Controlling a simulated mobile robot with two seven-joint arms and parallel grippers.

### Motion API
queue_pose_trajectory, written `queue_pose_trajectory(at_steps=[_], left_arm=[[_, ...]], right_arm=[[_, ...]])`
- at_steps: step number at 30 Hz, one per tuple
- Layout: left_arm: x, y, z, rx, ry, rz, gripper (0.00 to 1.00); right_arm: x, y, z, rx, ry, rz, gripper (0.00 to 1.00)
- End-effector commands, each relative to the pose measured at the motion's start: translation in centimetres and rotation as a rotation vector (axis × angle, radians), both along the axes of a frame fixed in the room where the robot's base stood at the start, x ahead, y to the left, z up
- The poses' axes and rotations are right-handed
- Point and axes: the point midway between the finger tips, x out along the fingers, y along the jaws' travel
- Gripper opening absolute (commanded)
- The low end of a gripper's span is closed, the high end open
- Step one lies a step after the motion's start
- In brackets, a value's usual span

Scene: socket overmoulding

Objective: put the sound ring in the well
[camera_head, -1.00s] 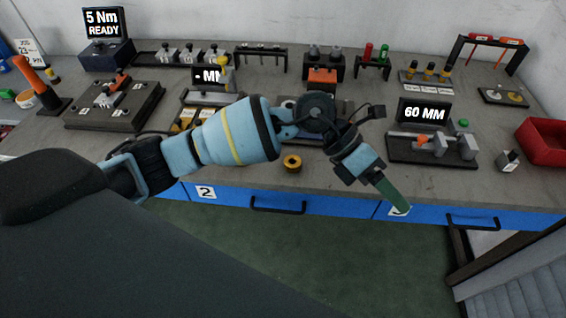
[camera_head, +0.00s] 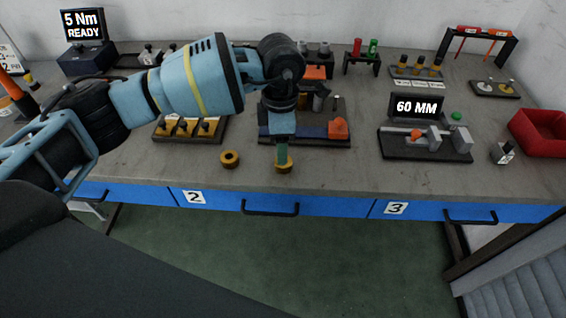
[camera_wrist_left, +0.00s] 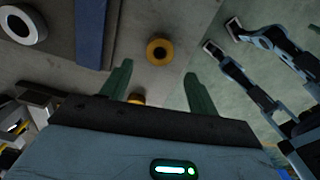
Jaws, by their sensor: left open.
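Two yellow-brown rings with dark centres lie flat on the bench near its front edge. The right ring (camera_head: 284,168) is under my left gripper (camera_head: 282,155) in the head view, partly covered by a green finger. The left ring (camera_head: 229,159) lies apart from it. In the wrist view the right ring (camera_wrist_left: 160,50) shows whole between the open fingertips of my left gripper (camera_wrist_left: 157,72); no contact shows. The left ring (camera_wrist_left: 136,98) is partly hidden by the gripper body. I cannot tell which ring is the sound one. No well is clearly identifiable.
A dark fixture with a blue front and orange block (camera_head: 338,128) stands just behind the gripper. A tray with yellow pads (camera_head: 190,129) is behind the left ring. The 60 MM gauge (camera_head: 425,145) and red bin (camera_head: 540,133) are right. Bench space around the rings is clear.

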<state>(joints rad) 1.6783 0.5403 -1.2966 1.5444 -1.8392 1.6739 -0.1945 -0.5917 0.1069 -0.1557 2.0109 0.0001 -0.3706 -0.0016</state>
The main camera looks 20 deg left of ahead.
Motion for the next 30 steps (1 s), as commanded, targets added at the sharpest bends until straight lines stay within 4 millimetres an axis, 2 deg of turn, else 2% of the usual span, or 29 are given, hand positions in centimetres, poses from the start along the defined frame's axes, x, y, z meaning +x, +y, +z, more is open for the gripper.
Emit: queue_pose_trajectory(at_steps=[7,15,18,26,30], left_arm=[[0.1,-0.1,-1.0,-0.001,0.0,0.0,0.6],[0.3,-0.5,-4.6,0.0,0.001,0.0,0.6],[0.3,-0.5,-5.4,-0.003,-0.001,-0.001,0.6],[0.4,-0.5,-5.6,-0.002,-0.002,-0.001,0.6],[0.4,-0.5,-5.6,-0.002,-0.002,0.0,0.43]], right_arm=[[0.0,0.0,0.1,0.0,-0.002,0.0,0.36],[0.2,0.0,0.4,0.001,-0.007,-0.001,0.36],[0.2,0.0,0.4,0.0,-0.007,-0.001,0.36],[0.2,0.0,0.4,0.0,-0.006,-0.001,0.36],[0.1,0.0,0.4,0.0,-0.005,-0.001,0.36]])
